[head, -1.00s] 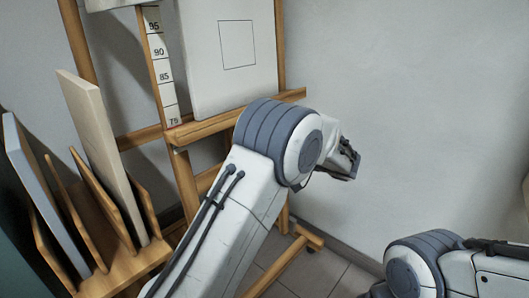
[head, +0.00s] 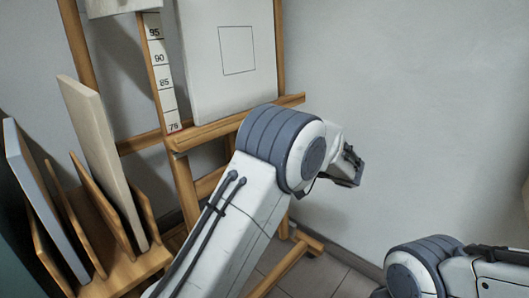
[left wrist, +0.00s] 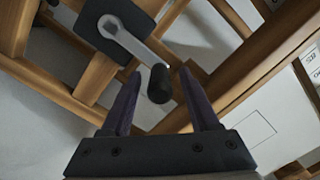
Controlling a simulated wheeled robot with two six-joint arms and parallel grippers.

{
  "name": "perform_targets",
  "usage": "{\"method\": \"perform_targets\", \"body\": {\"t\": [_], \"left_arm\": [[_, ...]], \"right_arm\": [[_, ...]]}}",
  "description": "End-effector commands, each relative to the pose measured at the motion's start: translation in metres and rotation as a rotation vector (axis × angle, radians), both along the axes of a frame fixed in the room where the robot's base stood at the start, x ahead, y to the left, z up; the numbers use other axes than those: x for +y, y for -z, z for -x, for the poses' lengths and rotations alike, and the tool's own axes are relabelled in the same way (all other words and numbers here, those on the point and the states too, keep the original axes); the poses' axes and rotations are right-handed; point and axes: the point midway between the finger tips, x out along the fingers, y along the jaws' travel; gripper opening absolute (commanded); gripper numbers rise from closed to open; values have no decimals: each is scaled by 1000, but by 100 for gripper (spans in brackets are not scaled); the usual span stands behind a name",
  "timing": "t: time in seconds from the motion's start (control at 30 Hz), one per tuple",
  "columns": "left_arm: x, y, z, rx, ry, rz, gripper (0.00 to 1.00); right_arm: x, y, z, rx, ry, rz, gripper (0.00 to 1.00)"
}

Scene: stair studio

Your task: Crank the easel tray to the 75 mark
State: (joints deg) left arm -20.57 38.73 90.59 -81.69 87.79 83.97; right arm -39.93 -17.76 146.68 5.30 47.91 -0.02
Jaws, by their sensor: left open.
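The easel tray (head: 232,124) is a wooden ledge holding a white canvas (head: 230,60). Its left end is beside the lowest label on the white scale strip (head: 162,70); that label looks like 75 but is small. Labels 85, 90 and 95 show above it. In the left wrist view, a grey crank arm (left wrist: 132,42) runs from a dark square plate to a black knob (left wrist: 159,83). My left gripper (left wrist: 161,72) is open, with the knob between its fingers; contact is unclear. In the head view my left gripper (head: 352,165) is right of the easel, and the crank is hidden. My right gripper is out of view.
A wooden rack (head: 125,270) with upright panels (head: 100,150) stands at the left, close to my left arm. An easel foot (head: 310,240) lies on the tiled floor. A plain wall (head: 420,110) is behind, with free room at the right.

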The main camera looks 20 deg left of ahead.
Motion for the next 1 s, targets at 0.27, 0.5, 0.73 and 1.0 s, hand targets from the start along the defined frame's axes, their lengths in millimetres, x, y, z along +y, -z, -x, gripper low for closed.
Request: {"method": "perform_targets", "body": {"t": [0.27,0.5,0.73,1.0], "left_arm": [[-53,-11,16,0,4,-1,61],[-84,-14,25,-1,1,-1,61],[-90,-13,28,-1,-2,-1,61],[-89,-16,34,41,2,24,61]], "right_arm": [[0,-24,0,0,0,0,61],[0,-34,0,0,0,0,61],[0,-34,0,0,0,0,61],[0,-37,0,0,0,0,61]]}}
